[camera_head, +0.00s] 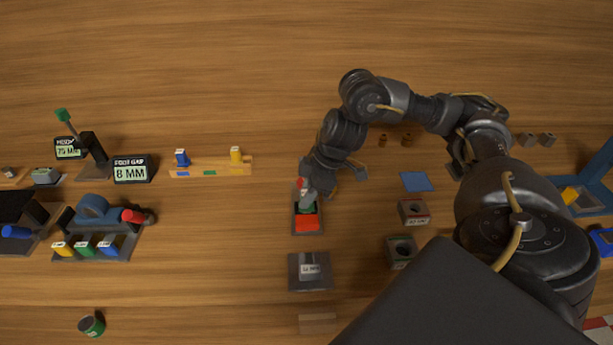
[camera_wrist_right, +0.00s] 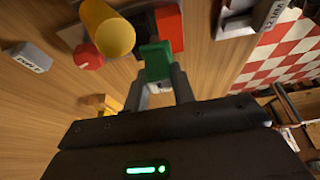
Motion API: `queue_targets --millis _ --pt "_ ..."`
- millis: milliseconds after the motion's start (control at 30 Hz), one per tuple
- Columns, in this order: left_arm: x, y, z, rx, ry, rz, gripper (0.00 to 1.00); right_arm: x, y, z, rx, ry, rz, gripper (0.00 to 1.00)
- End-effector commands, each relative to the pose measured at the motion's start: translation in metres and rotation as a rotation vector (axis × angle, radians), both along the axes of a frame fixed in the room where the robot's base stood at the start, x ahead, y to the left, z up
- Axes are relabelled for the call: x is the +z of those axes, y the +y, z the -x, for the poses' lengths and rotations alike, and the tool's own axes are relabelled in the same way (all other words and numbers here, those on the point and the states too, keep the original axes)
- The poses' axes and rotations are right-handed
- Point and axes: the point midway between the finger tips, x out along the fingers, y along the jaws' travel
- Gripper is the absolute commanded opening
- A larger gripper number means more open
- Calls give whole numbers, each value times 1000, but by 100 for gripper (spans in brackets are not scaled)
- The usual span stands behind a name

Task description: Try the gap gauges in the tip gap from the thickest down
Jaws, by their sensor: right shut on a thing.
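My right gripper (camera_wrist_right: 158,80) is shut on a green gauge (camera_wrist_right: 155,58), held upright between the fingertips in the wrist view. In the head view my right gripper (camera_head: 308,188) is over a dark fixture (camera_head: 297,218) that carries an orange-red block (camera_head: 306,223). The gauge is beside that red block (camera_wrist_right: 169,28) in the wrist view; whether they touch I cannot tell. A blue gauge (camera_head: 182,159) and a yellow gauge (camera_head: 236,155) stand in a wooden rack (camera_head: 222,166); its green-marked place is empty. The tip gap itself is not clearly seen. My left gripper is out of view.
A yellow cylinder (camera_wrist_right: 108,32) and a red knob (camera_wrist_right: 88,56) are close to the gauge in the wrist view. A grey labelled block (camera_head: 310,284) stands below the fixture. A tray with coloured pieces (camera_head: 92,257) is at left. The table's upper part is clear.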

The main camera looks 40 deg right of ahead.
Motion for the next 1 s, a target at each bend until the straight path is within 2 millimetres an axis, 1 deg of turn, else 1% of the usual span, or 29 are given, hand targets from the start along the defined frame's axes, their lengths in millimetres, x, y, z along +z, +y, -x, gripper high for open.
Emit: queue_targets --millis 533,1000 --pt "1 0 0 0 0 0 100 1 0 0 0 0 0 2" --pt "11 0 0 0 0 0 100 4 2 2 0 1 -1 2"
